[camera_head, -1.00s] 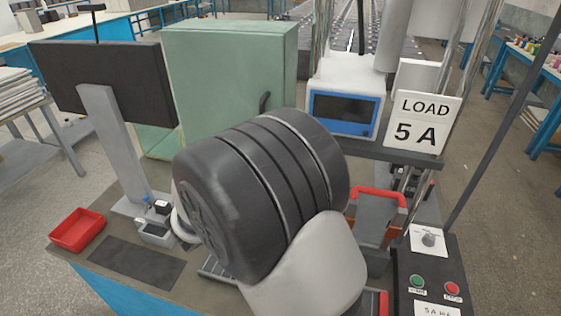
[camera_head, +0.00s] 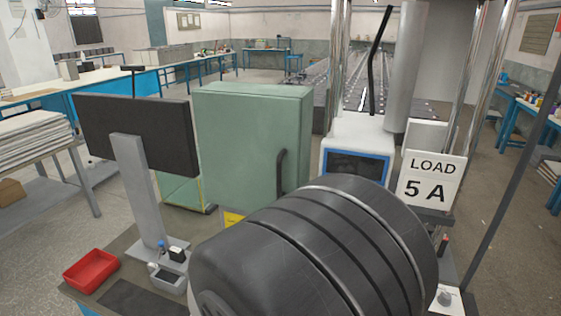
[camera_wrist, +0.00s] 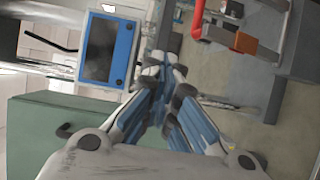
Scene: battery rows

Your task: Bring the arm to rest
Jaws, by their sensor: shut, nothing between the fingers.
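My gripper (camera_wrist: 172,100) shows in the wrist view with its fingers drawn together and nothing between them. It hangs in the air, apart from the things behind it. In the head view a large dark banded joint of my own arm fills the lower middle, and my gripper is hidden there.
A green cabinet (camera_head: 250,140) with a dark handle stands behind my arm. A blue-framed screen unit (camera_head: 357,165) and a "LOAD 5 A" sign (camera_head: 430,182) stand to its right. A dark monitor (camera_head: 140,135) and a red tray (camera_head: 91,270) are on the left.

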